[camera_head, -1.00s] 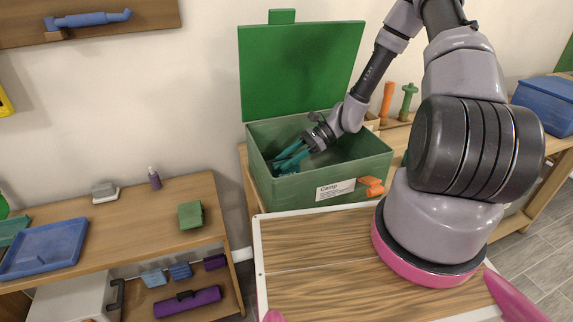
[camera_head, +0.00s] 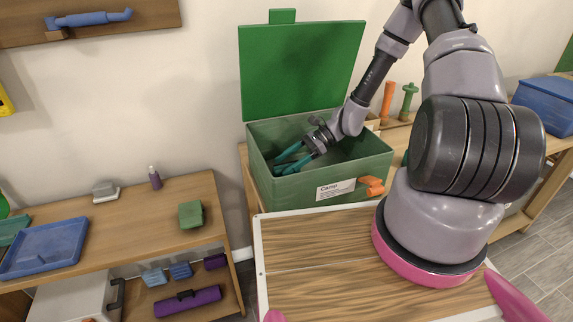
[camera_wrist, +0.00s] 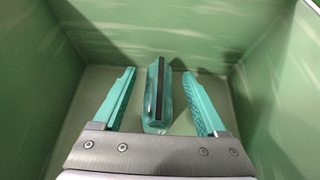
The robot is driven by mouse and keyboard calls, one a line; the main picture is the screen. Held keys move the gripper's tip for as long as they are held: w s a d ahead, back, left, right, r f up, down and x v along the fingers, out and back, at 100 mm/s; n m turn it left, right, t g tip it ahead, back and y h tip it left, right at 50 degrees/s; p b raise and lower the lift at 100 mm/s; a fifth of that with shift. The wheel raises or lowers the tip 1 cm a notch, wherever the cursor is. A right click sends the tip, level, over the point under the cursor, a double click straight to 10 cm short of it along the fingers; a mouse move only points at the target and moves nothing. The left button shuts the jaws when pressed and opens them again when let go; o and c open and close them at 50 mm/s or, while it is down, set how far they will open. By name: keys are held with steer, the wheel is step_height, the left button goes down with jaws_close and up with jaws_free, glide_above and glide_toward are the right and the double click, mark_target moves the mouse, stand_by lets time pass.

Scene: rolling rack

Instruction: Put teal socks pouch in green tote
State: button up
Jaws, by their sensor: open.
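The green tote (camera_head: 272,192), labelled "Camp", stands with its lid (camera_head: 300,70) raised behind it. My gripper (camera_head: 290,164) reaches down inside the tote with its teal fingers spread. In the wrist view the gripper (camera_wrist: 160,90) is open. The teal socks pouch (camera_wrist: 157,98), with a dark strip along its top, lies between and beyond the fingertips, inside the tote, with visible gaps to both fingers. In the head view the pouch is hidden by the tote's front wall and the fingers.
Orange latch pieces (camera_head: 371,186) stick out at the tote's front right. A wooden-topped board with a white rim (camera_head: 259,250) is in front of the tote. A shelf at left holds a blue tray (camera_head: 45,248) and a small green box (camera_head: 191,214).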

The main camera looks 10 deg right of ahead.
steer(key=v, duration=1.1)
step_height(320, 180, up, 11)
steer(key=d+n+h, duration=0.2)
steer(key=n+h, duration=0.2)
steer(key=s+r+n+t+h, duration=0.2)
steer(key=s+r, duration=0.3)
steer(key=r, duration=0.4)
steer(key=s+d+r+n+t+h, duration=0.1)
steer(key=s+r+n+t+h, duration=0.1)
steer(key=s+r, duration=0.4)
steer(key=s+d+r+n+t+h, duration=0.1)
steer(key=s+r+t, duration=0.4)
steer(key=r, duration=0.7)
steer(key=shift+s+n+t+h, duration=0.3)
steer(key=shift+s+n+h, duration=0.3)
steer(key=shift+n, duration=0.6)
steer(key=shift+d, duration=0.1)
